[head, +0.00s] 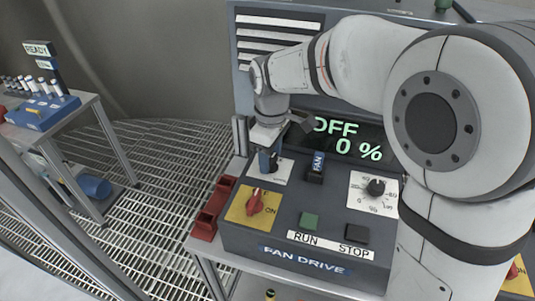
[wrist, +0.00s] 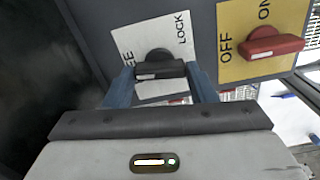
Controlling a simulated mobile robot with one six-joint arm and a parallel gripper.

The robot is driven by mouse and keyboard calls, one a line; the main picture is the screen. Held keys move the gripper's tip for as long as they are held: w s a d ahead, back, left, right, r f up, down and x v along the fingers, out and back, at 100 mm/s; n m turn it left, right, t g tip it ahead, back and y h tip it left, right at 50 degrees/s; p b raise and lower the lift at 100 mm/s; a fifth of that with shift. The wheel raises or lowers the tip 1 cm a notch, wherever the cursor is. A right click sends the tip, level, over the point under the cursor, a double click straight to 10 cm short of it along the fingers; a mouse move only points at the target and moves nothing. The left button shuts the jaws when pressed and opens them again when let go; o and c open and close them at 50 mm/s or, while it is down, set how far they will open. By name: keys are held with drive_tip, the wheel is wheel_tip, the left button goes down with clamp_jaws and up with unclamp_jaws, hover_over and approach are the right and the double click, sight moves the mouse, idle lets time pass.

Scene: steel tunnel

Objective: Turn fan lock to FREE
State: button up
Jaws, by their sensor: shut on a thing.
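The fan lock is a dark knob (wrist: 158,69) on a white plate in the wrist view. The plate reads LOCK on the right, and a partly cut-off word ending in EE shows on the left. My gripper (wrist: 162,80) has its two blue fingers on either end of the knob's dark bar and is shut on it. The bar lies roughly across the picture, with a pale mark at its left part. In the head view my gripper (head: 268,163) is down over the white lock plate (head: 284,172) and hides the knob.
A red switch (head: 255,203) on a yellow plate, a green RUN button (head: 309,221), a dark STOP button (head: 356,234) and a dial (head: 376,187) are close by. A dark FAN lever (head: 316,169) stands to the right. The display (head: 345,138) reads OFF, 0 %.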

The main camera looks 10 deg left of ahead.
sight(271, 159)
drive_tip(key=shift+r+n, duration=0.1)
drive_tip(key=shift+n, duration=0.7)
drive_tip(key=o, duration=1)
wheel_tip(271, 159, up, 8)
drive_tip(key=shift+f+b, duration=0.15)
drive_tip(key=shift+b, duration=0.25)
